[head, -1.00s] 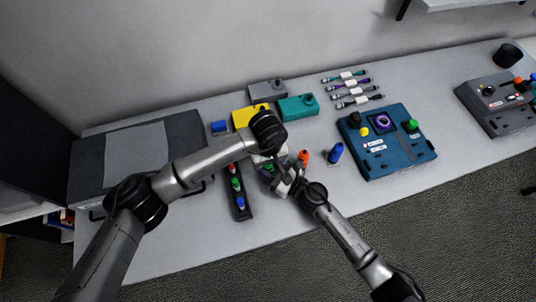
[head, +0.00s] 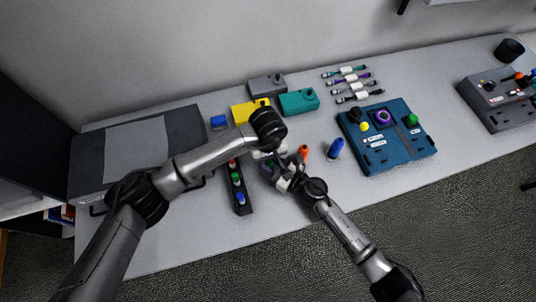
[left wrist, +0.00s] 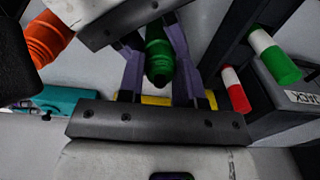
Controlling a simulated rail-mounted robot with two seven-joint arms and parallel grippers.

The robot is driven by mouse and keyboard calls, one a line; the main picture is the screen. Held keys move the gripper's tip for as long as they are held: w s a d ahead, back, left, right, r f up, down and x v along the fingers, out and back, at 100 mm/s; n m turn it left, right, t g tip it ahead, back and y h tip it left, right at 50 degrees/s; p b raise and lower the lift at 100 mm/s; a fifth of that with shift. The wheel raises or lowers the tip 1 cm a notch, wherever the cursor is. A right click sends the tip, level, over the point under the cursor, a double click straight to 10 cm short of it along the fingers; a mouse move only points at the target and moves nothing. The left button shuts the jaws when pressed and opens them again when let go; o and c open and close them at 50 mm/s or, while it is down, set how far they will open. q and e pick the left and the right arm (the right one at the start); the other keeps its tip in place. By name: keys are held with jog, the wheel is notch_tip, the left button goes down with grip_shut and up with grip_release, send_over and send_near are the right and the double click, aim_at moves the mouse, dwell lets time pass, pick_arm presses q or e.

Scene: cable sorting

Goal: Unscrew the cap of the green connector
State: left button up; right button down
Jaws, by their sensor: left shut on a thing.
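A green connector (left wrist: 159,57) shows between purple gripper fingers in the left wrist view. My left gripper (left wrist: 157,85) is shut on it, with one finger on each side. In the head view my left gripper (head: 267,158) and right gripper (head: 285,180) meet close together over the table, and they mostly hide the connector. The right gripper's dark and white body also shows at the top of the left wrist view. Its fingertips overlap the left ones, so its grip is unclear. The seam between cap and body is hidden.
A black rack (head: 243,208) with red, green and blue connectors lies left of the grippers. An orange connector (head: 304,151) and a blue connector (head: 335,148) stand to the right. Yellow (head: 243,112) and teal (head: 298,102) boxes stand behind; a blue panel (head: 385,150) is further right.

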pick_arm(q)
jog(key=n, duration=0.5)
jog(key=shift+c, duration=0.3)
jog(key=n, duration=1.1)
jog(key=shift+n, duration=0.4)
jog(key=n, duration=2.6)
jog(key=shift+r, duration=0.1)
